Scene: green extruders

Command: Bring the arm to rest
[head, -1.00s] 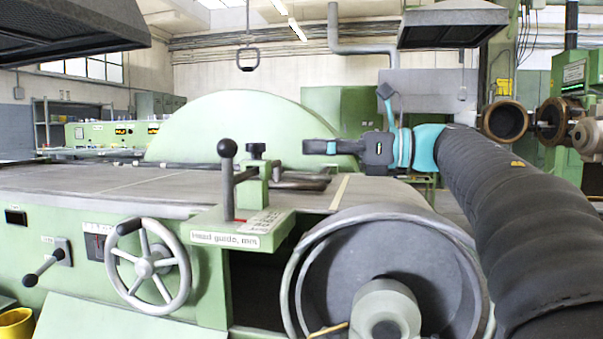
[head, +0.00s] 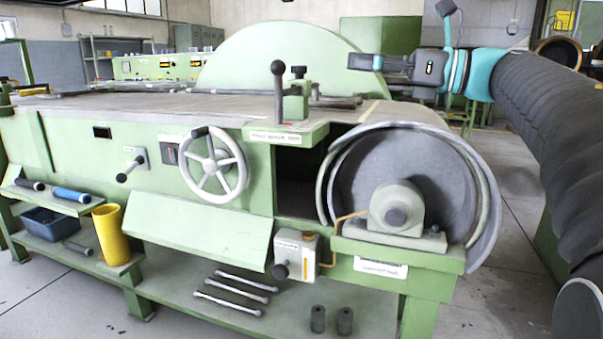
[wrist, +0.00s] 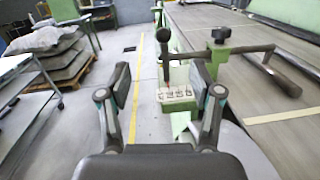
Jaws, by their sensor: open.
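My gripper (head: 366,62) is at the upper right of the head view, on my dark-sleeved arm with turquoise joints. It is held out to the left, in front of the green machine's (head: 230,160) rounded guard. In the wrist view my gripper (wrist: 160,85) has its two fingers wide apart, with nothing between them. Beyond the fingers, in the wrist view, a black ball-topped lever (wrist: 165,50) stands on a green block with a labelled plate. The same lever (head: 278,95) shows in the head view, left of my gripper. My gripper looks apart from it.
The machine carries a handwheel (head: 213,163) and a large roller (head: 410,180) at its right end. Stacked sacks (wrist: 60,55) stand left in the wrist view.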

